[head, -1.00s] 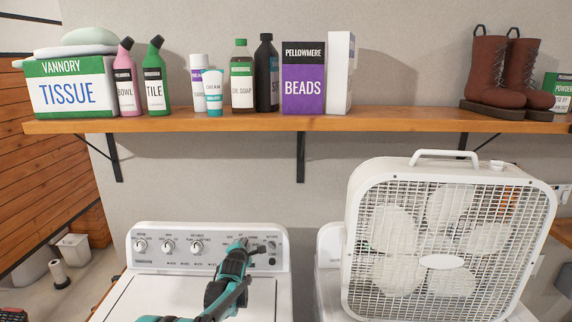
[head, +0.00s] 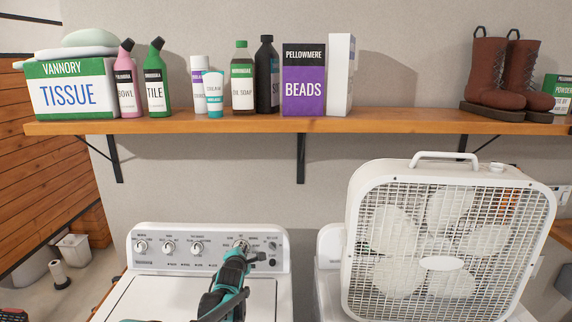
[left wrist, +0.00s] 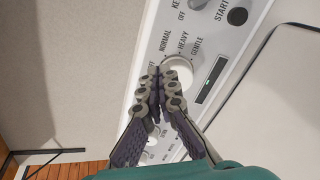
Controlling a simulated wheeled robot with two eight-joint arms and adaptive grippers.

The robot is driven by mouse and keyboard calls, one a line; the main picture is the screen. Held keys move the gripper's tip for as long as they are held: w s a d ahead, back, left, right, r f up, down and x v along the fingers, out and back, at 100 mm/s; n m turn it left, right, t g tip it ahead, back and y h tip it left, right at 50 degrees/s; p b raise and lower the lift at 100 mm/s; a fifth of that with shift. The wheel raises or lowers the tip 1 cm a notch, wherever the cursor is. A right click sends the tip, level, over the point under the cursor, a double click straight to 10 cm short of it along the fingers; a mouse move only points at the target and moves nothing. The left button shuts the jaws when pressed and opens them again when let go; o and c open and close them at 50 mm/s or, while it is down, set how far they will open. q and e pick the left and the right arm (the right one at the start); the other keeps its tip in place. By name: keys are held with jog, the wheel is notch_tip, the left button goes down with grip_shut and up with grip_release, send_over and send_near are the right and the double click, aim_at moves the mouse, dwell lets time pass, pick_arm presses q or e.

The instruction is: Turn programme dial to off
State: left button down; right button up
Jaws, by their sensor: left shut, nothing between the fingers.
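The programme dial is a round white knob (head: 240,244) on the washer's control panel (head: 214,262). In the left wrist view the dial (left wrist: 178,72) has the words NORMAL, HEAVY and GENTLE around it, and a partly hidden label ending in FF at its left. I cannot make out where its pointer stands. My left gripper (head: 256,257) is shut and empty, just in front of the dial. In the left wrist view the gripper's fingertips (left wrist: 162,76) are together and overlap the dial's lower left edge; I cannot tell whether they touch it. My right gripper is not in view.
Other knobs (head: 168,247) sit left on the panel. A white box fan (head: 428,163) stands close on the right. A wooden shelf (head: 380,124) with a tissue box (head: 70,92), bottles, a beads box (head: 303,90) and boots (head: 505,80) runs above.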

pick_arm(q)
jog(key=shift+f, duration=0.1)
jog(key=shift+w+d+f+b, duration=0.2)
jog(key=shift+w+f+b, duration=0.35)
jog(key=shift+w, duration=0.3)
jog(key=shift+w+d+f+b, duration=0.15)
jog(key=shift+w+f+b, duration=0.2)
jog(key=shift+w+f, duration=0.45)
jog(key=shift+w+d+f+b, duration=0.2)
jog(key=shift+w+f+b, duration=0.3)
jog(key=shift+w, duration=0.4)
jog(key=shift+a+f, duration=0.1)
jog(key=shift+a, duration=0.15)
jog(key=shift+a+b, duration=0.1)
jog(key=shift+b, duration=0.35)
jog(key=shift+d+r, duration=0.3)
jog(key=shift+r, duration=0.05)
jog(key=shift+p+v, duration=0.4)
jog(key=shift+v, duration=2.6)
